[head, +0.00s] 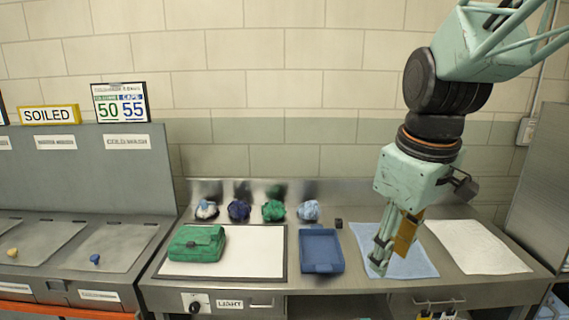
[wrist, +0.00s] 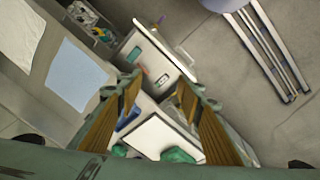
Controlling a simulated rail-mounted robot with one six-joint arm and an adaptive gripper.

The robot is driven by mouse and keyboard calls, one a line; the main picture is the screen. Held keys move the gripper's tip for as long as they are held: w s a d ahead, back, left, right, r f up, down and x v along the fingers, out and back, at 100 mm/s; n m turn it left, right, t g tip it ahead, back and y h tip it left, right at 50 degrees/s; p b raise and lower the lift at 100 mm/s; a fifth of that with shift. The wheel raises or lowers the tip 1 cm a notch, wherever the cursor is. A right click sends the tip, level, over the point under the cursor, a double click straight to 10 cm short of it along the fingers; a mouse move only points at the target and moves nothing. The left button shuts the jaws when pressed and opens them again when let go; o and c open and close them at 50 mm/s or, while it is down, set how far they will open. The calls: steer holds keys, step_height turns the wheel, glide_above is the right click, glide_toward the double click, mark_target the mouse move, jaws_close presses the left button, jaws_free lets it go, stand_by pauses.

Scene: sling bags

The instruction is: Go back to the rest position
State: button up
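My gripper (head: 391,256) hangs from the arm on the right side of the head view, fingers pointing down, in front of the light blue cloth in that picture. In the wrist view its two brown-padded fingers (wrist: 157,88) stand apart with nothing between them, so it is open and empty. From the wrist view it appears well above the bench. The green sling bag (head: 196,243) lies on the left of the white board (head: 254,248); it also shows at the bottom of the wrist view (wrist: 178,155).
A blue tray (head: 321,251) sits right of the board. Several crumpled cloth bundles (head: 273,211) line the back. A light blue cloth (head: 418,264) and a white cloth (head: 476,246) lie flat on the right. A grey unit with a SOILED sign (head: 49,114) stands left.

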steer(key=s+r+m+t+b, duration=0.1)
steer(key=s+m, duration=0.6)
steer(key=s, duration=1.5)
steer(key=shift+r+t, duration=0.3)
steer(key=shift+r, duration=0.45)
steer(key=shift+c, duration=0.2)
stand_by(0.4)
